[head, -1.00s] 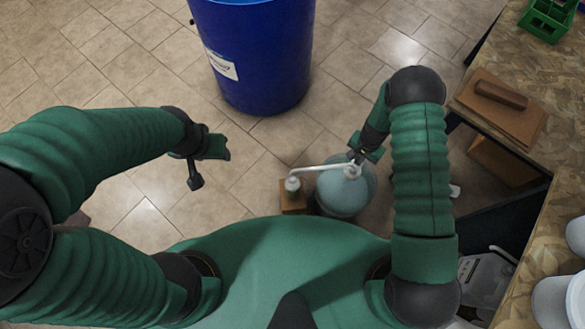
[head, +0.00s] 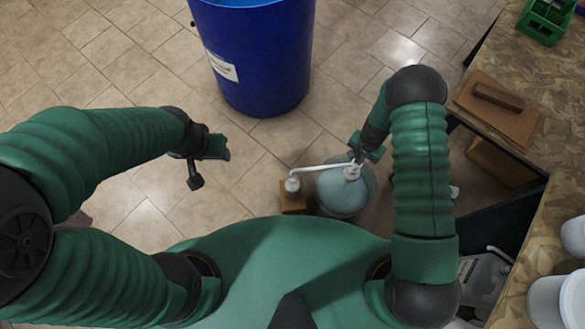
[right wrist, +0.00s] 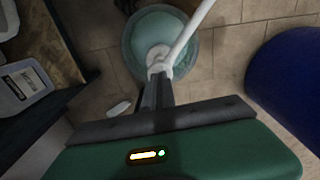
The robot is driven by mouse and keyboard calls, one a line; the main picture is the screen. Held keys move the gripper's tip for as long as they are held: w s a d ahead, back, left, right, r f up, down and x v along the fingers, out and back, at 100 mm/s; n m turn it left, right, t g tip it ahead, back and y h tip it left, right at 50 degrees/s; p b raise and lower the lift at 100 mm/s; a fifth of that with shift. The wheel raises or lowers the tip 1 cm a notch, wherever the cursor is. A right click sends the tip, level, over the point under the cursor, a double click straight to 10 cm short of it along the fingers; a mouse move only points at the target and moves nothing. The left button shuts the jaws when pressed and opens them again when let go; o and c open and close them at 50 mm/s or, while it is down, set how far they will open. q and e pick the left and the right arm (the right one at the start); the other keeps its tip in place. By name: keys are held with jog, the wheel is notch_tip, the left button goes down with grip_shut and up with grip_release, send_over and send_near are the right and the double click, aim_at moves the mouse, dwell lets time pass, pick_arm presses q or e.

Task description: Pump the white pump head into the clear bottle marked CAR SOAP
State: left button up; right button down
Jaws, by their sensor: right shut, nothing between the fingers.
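The white pump head (head: 351,172) sits on top of a round drum with pale blue contents (head: 343,195) on the floor. Its long white spout reaches left, with its end over a small pale bottle (head: 293,185) on a brown block. No marking is readable on this bottle. My right gripper (head: 357,157) is shut and empty, right at the pump head. In the right wrist view its fingertips (right wrist: 159,72) overlap the pump head (right wrist: 158,58); whether they touch is unclear. My left gripper (head: 207,165) is open and empty above the floor, away from the pump.
A large blue barrel (head: 257,65) stands beyond the pump. A workbench (head: 500,120) with a wooden float, a green crate and white tubs runs along the right. A translucent jug with a label (right wrist: 25,85) stands beside the drum area.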

jog(key=shift+f+b, duration=1.55)
jog(key=shift+f, duration=0.65)
jog(key=shift+r, duration=0.15)
notch_tip(320, 180, up, 5)
jog(key=p, duration=0.4)
jog(key=shift+r+p, duration=0.2)
jog(key=shift+p, duration=0.1)
jog(key=shift+f, duration=0.1)
jog(key=shift+f, duration=0.1)
jog(key=shift+f+b, duration=2.35)
jog(key=shift+f, duration=0.4)
jog(key=shift+r+p, duration=2.3)
jog(key=shift+r, duration=0.55)
